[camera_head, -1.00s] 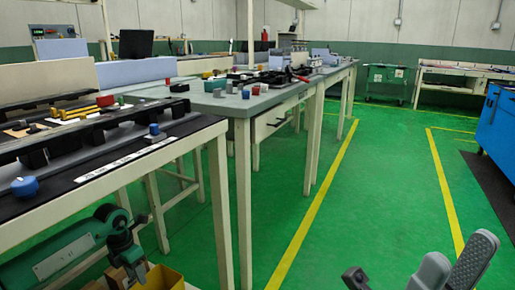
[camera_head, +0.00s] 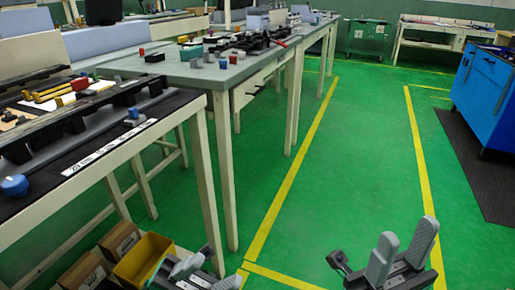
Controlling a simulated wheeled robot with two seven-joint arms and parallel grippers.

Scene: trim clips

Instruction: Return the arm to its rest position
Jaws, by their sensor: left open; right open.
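My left gripper (camera_head: 205,270) is low in the head view, beside the yellow bin, with its grey fingers apart and nothing seen between them. My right gripper (camera_head: 405,248) is at the lower right over the green floor, its grey fingers pointing up and apart, with nothing seen between them. Both grippers are clear of the tables in the picture. Most of both arms lies outside the frame.
The near workbench (camera_head: 100,152) at the left bears a blue knob (camera_head: 14,185) and several small coloured parts. A grey table (camera_head: 205,75) stands behind it. Cardboard boxes (camera_head: 120,238) and a yellow bin (camera_head: 143,258) are below. A blue cabinet (camera_head: 487,90) stands right; the floor (camera_head: 350,160) between is open.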

